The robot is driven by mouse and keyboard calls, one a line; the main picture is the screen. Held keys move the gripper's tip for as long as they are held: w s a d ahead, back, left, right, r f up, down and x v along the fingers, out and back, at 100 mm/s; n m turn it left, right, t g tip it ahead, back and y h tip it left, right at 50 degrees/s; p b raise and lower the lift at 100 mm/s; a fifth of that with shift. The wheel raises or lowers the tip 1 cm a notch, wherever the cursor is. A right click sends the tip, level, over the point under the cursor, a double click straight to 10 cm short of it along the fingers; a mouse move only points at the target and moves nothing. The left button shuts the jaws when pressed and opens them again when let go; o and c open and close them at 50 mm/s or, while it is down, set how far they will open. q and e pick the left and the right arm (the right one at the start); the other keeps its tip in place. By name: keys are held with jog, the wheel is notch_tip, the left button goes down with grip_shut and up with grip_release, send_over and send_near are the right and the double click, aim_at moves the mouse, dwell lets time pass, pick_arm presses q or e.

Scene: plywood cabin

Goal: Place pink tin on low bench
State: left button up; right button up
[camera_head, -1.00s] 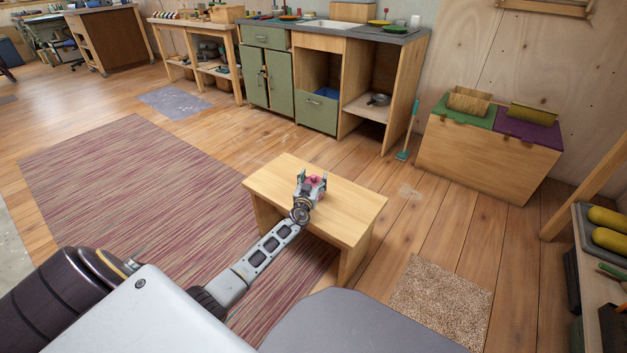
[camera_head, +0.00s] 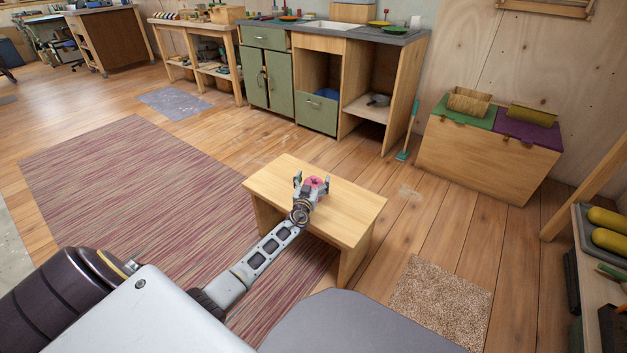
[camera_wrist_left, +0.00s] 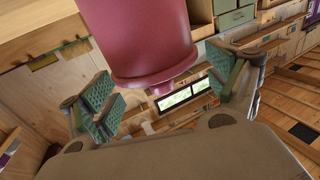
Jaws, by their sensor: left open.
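The pink tin (camera_head: 315,183) is on the top of the low wooden bench (camera_head: 350,208), seen from above in the head view and looking upright there. My left gripper (camera_head: 311,182) is open, with one finger on each side of the tin. In the left wrist view the tin (camera_wrist_left: 140,40) fills the upper middle, and the green-padded fingers (camera_wrist_left: 165,95) stand apart from it with gaps on both sides. The tin's contact with the bench top is hidden by my gripper. My right gripper is not in view.
A striped rug (camera_head: 110,185) lies left of the bench. Behind are a green kitchen unit (camera_head: 268,85) and a wooden chest (camera_head: 485,160) with green and purple lids. A shelf (camera_head: 610,265) stands at the right edge. Bare bench top shows around the tin.

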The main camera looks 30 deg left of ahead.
pick_arm(q)
jog(key=p+v, duration=0.1)
jog(key=v, duration=1)
jog(key=shift+s+d, duration=0.15)
jog(key=shift+s, duration=0.1)
jog(key=shift+f, duration=0.1)
dwell(0.8)
jog(key=s+d+f+g+h, duration=0.1)
jog(key=s+d+f+g, duration=0.3)
jog(key=s+d+f, duration=0.3)
jog(key=s+d+f+g+h, duration=0.25)
jog(key=s+d+f, duration=0.2)
jog(key=s, duration=0.45)
jog(key=s+d+m+g+h, duration=0.4)
jog(key=s+d, duration=0.8)
jog(key=d, duration=0.4)
jog(key=shift+r+m+h, duration=0.5)
jog(key=shift+h, duration=0.55)
jog(key=shift+s, duration=0.1)
